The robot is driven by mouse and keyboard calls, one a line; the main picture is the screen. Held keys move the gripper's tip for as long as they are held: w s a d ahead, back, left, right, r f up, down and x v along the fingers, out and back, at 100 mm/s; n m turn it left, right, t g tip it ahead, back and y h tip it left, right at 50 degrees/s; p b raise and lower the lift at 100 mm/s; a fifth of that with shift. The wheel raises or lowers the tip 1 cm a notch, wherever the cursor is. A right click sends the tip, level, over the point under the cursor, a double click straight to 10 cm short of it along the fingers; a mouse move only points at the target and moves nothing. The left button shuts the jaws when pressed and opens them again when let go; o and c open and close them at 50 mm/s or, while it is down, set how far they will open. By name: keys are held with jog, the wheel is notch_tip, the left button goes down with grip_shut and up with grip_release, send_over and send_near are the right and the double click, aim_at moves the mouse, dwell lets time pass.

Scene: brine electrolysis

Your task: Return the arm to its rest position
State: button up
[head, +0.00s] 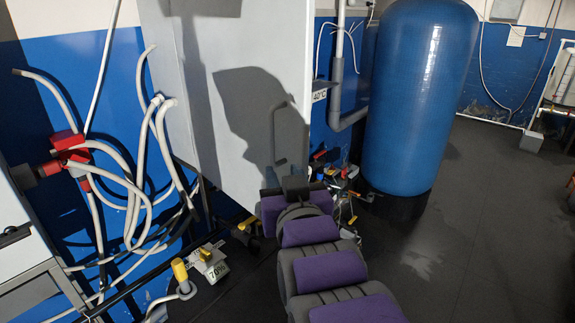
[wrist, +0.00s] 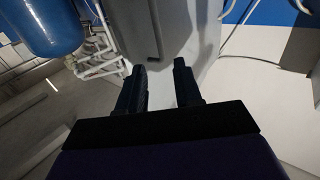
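My arm, purple and dark grey, stretches up from the bottom of the head view toward the large grey cabinet (head: 241,125). Its far end stands in front of the cabinet's lower right part, and the arm casts a shadow on the panel. The fingers cannot be made out clearly in the head view. In the wrist view my gripper (wrist: 160,70) shows two dark fingers apart with nothing held between them. Beyond the fingers is a grey surface with a darker grey vertical part; whether they touch it cannot be told.
A tall blue tank (head: 418,95) stands right of the cabinet; a blue tank (wrist: 42,27) and white pipes (wrist: 98,62) also show in the wrist view. Loose hoses hang near a red fitting (head: 68,150) at left. A tagged valve (head: 211,262) sits low. Dark floor (head: 480,240) is clear at right.

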jog(key=s+d+f+m+g+h+b, duration=0.1)
jog(key=s+d+f+g+h, duration=0.25)
jog(key=f, duration=0.65)
jog(key=s+d+f+g, duration=0.3)
jog(key=d+f+g, duration=0.25)
jog(key=f, duration=0.45)
jog(key=s+d+f+g, duration=0.2)
jog(key=s+g, duration=0.1)
jog(key=s, duration=0.3)
jog(key=s+d+f+m+g, duration=0.1)
jog(key=s+d+f+g, duration=0.2)
jog(key=s, duration=0.4)
jog(key=s+d+f+g+b, duration=0.1)
jog(key=s+d+f+g, duration=0.1)
jog(key=s, duration=0.5)
jog(key=shift+s+d+f+m+g+h, duration=0.25)
jog(key=shift+f+m+g+h, duration=0.2)
jog(key=shift+g, duration=0.65)
jog(key=shift+a, duration=0.1)
